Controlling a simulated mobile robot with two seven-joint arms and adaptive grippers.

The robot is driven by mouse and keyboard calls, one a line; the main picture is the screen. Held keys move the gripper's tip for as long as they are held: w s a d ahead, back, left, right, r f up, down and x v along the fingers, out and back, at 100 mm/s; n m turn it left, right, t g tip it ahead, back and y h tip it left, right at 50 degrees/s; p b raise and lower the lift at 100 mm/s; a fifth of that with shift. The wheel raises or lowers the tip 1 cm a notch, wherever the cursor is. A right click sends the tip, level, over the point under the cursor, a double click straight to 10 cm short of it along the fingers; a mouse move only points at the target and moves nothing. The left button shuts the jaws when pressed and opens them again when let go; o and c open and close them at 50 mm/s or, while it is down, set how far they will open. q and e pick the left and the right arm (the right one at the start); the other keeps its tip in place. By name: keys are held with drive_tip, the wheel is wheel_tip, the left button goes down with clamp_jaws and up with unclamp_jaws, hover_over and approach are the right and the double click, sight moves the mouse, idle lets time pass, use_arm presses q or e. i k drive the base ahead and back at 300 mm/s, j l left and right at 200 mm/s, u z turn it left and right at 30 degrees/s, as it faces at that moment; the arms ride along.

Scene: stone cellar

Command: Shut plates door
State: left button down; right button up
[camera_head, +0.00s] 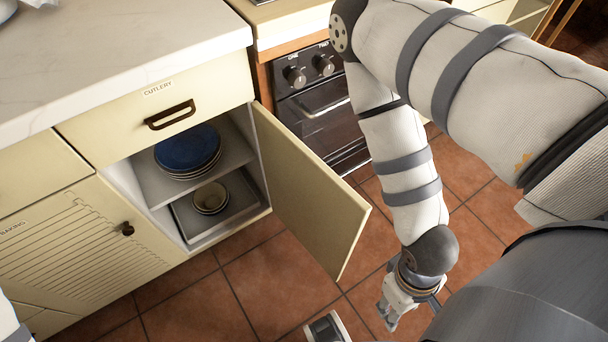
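The plates door (306,193) is a cream cabinet door standing open, hinged on the right side of its compartment and swung out into the room. Inside the open cabinet, blue plates (187,147) are stacked on the upper shelf (150,182). Bowls (211,198) sit on the lower level. My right gripper (391,318) hangs low over the floor, to the right of the door and apart from it. Its fingers are small and partly hidden, so I cannot tell if it is open. My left gripper is not clearly in view.
A drawer labelled CUTLERY (160,115) is shut above the open compartment, under a pale countertop (110,45). A slatted cabinet door (85,245) is shut at the left. An oven (322,110) stands right of the door.

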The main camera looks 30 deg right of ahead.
sight(328, 218)
drive_tip(key=l+u, duration=0.25)
drive_tip(key=l, duration=0.2)
drive_tip(key=l+u, duration=0.25)
drive_tip(key=l, duration=0.25)
drive_tip(key=l+u, duration=0.2)
drive_tip(key=l, duration=0.25)
drive_tip(key=l+u, duration=0.25)
drive_tip(key=l, duration=0.2)
drive_tip(key=k+l+u, duration=0.25)
drive_tip(key=l, duration=0.2)
drive_tip(key=l+u, duration=0.25)
drive_tip(key=l, duration=0.15)
drive_tip(key=k, duration=0.05)
